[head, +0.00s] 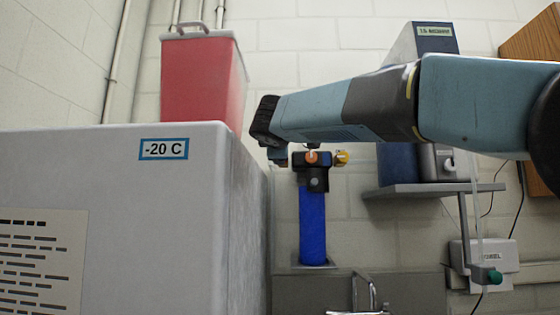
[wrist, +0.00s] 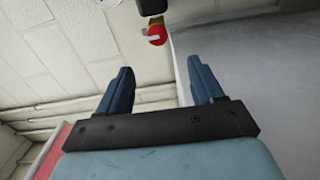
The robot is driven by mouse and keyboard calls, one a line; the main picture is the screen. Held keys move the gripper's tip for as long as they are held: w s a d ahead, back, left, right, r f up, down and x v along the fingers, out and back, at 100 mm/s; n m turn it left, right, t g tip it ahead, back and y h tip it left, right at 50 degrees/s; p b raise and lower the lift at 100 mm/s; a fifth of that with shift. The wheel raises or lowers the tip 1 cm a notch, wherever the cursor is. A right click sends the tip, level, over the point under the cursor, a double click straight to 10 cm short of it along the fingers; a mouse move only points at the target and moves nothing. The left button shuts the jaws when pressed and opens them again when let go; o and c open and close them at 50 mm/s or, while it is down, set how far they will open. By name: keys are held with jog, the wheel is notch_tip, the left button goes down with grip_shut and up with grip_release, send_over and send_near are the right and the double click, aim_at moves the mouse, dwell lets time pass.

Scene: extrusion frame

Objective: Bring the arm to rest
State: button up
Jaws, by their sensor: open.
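My arm reaches in from the right of the head view, its blue and grey links lying nearly level across the upper middle. Its dark end is near the top right corner of the freezer, and the fingers are mostly hidden there. In the wrist view my gripper (wrist: 160,88) is open, its two blue fingers set wide apart. Nothing is between the fingers. No extrusion frame shows in either view.
A grey freezer (head: 110,190) labelled -20 C fills the left, with a red bin (head: 203,82) behind its top. A blue cylinder (head: 313,225) with a black head stands below my arm. A wall shelf (head: 433,188) is at the right, above a sink faucet (head: 365,292).

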jog(key=s+d+f+m+g+h, duration=0.1)
jog(key=s+d+f+m+g, duration=0.3)
jog(key=d+f, duration=0.6)
jog(key=s+d+f+m+g+h, duration=0.1)
jog(key=s+d+f+m+g, duration=0.25)
jog(key=s+d+f, duration=0.5)
jog(key=s+d+f+m+g+y, duration=0.1)
jog(key=s+d+f+m, duration=0.1)
jog(key=s+f, duration=0.4)
jog(key=s+d+f+m+g, duration=0.2)
jog(key=s+f+m, duration=0.2)
jog(key=f, duration=0.8)
jog(key=s+d+f+m+g+y, duration=0.1)
jog(key=s+f+m, duration=0.3)
jog(key=s+f, duration=0.4)
jog(key=shift+s+d+f+g+y, duration=0.3)
jog(key=shift+d+f+g, duration=0.15)
jog(key=shift+d+f, duration=0.15)
